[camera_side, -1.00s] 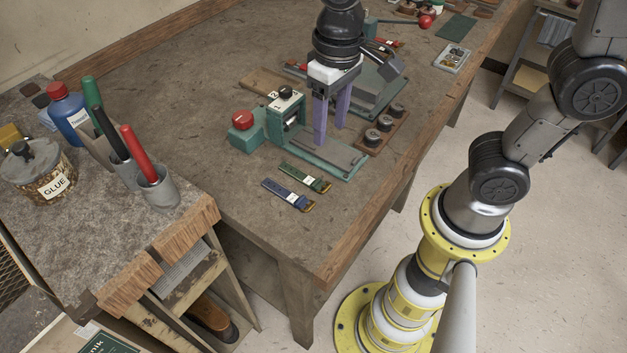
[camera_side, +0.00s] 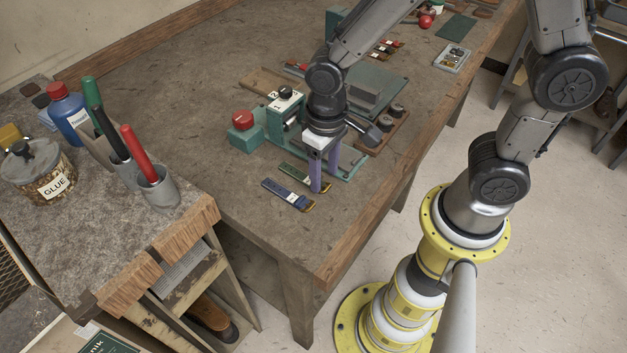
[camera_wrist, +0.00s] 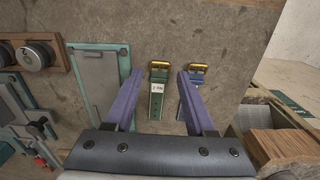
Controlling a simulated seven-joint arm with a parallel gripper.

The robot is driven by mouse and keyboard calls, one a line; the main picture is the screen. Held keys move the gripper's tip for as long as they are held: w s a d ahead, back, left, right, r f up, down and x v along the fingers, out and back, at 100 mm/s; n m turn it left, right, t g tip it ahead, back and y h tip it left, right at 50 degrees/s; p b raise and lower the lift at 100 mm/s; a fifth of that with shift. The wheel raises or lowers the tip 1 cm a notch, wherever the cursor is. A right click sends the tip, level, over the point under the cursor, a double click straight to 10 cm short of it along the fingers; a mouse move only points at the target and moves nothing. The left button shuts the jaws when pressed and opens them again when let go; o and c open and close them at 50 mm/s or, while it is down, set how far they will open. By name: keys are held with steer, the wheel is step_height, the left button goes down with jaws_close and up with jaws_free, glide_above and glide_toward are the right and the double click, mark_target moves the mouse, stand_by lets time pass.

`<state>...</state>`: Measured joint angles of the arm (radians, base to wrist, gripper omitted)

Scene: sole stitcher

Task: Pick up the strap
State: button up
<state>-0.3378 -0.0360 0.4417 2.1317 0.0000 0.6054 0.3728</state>
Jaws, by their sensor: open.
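Two straps lie side by side on the workbench. The green strap (camera_side: 294,174) has a brass buckle and, in the wrist view (camera_wrist: 158,95), a small white tag; it lies between my two fingers there. The blue strap (camera_side: 284,193) also has a brass buckle and shows in the wrist view (camera_wrist: 192,82), partly behind the right finger. My gripper (camera_side: 325,175) has purple fingers, is open and empty, and points down at the buckle end of the green strap. In the side view a finger hides part of the green strap. I cannot tell the fingertips' exact height.
The green stitching machine (camera_side: 285,112) with a red knob (camera_side: 243,120) stands behind the straps. A wooden holder with several metal spools (camera_side: 384,124) is to the right. Pen cups and a glue jar (camera_side: 40,168) stand on the side bench. The bench top in front is clear.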

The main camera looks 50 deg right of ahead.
steer(key=shift+w+f, duration=0.1)
steer(key=shift+f, duration=1.25)
jaws_close()
steer(key=shift+r, duration=0.15)
